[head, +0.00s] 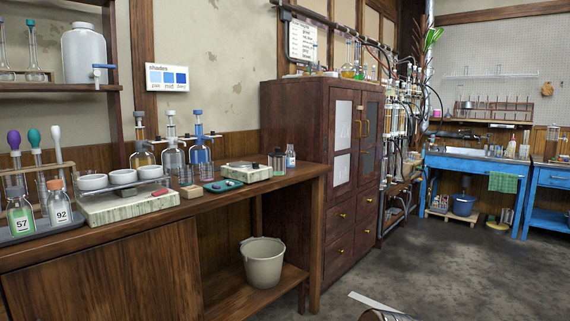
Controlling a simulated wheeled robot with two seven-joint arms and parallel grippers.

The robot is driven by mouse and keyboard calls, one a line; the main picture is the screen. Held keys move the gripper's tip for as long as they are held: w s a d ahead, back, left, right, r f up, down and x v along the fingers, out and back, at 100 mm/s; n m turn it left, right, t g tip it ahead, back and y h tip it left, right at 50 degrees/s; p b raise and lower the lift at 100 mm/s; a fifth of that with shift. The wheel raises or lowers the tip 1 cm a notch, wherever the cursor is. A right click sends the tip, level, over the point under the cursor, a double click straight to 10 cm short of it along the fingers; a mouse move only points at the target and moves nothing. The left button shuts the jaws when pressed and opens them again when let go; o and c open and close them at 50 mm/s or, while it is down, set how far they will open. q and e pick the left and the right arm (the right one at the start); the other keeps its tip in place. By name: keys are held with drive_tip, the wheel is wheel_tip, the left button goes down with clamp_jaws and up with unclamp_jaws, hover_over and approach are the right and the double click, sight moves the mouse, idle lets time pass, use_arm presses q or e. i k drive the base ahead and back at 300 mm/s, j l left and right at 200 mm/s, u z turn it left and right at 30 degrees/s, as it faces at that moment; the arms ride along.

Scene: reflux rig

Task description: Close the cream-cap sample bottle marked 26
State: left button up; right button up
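I cannot make out a bottle marked 26 in the head view. On the left end of the wooden bench, a green bottle marked 57 (20,220) and a clear bottle marked 92 (59,211) with an orange-brown top stand upright on a grey tray (72,223). Near the bench's right end stand a small dark bottle (279,167) and a small bottle with a blue cap (290,157); any numbers on them are too small to read.
The wooden bench (165,232) also bears white bowls, glassware and a small teal tray (222,186). A bucket (262,263) stands on its lower shelf. A tall dark cabinet (312,130) is beyond it. Blue tables (480,165) stand at the far right. The floor between is mostly clear.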

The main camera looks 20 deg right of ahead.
sight(290, 157)
drive_tip(key=u, duration=0.5)
drive_tip(key=i+l+u, duration=0.15)
drive_tip(key=l+u, duration=0.15)
drive_tip(key=l, duration=0.15)
drive_tip(key=i+l+u, duration=0.15)
drive_tip(key=l+u, duration=0.15)
drive_tip(key=l, duration=0.15)
drive_tip(key=l+u, duration=0.3)
drive_tip(key=l, duration=0.2)
drive_tip(key=i+l, duration=0.1)
drive_tip(key=l, duration=0.5)
drive_tip(key=l+u, duration=0.1)
drive_tip(key=l, duration=0.5)
drive_tip(key=i+l, duration=0.15)
drive_tip(key=l, duration=0.45)
drive_tip(key=k+l+z, duration=0.1)
drive_tip(key=z, duration=1.35)
drive_tip(key=k+j, duration=0.15)
drive_tip(key=k, duration=0.35)
